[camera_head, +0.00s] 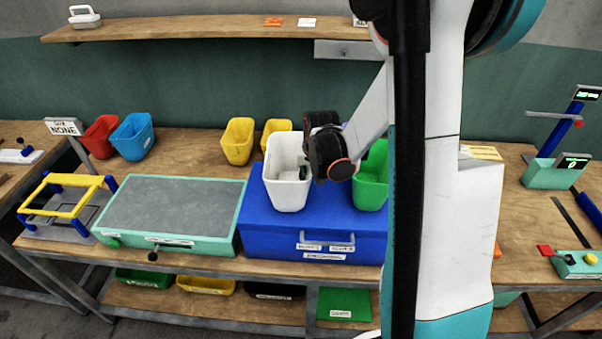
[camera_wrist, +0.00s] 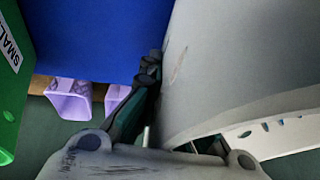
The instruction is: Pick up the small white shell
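The white bin-shaped shell (camera_head: 285,170) stands upright on top of the blue box (camera_head: 315,236); its size label is not readable. My gripper (camera_head: 305,171) is at its right side, mostly hidden behind my wrist and the shell, with a dark part showing by its rim. In the wrist view the shell's wall (camera_wrist: 235,65) fills the right side, very close. One dark finger of my gripper (camera_wrist: 153,68) lies along the wall's left edge. The other finger is mostly hidden behind the wall, so I cannot tell whether they grip it.
A green bin (camera_head: 369,180) stands close on the right; its label reads "SMAL" in the wrist view. Yellow bins (camera_head: 238,142) stand behind. The grey-topped teal press (camera_head: 170,210) is left of the blue box. My arm hides much of the bench on the right.

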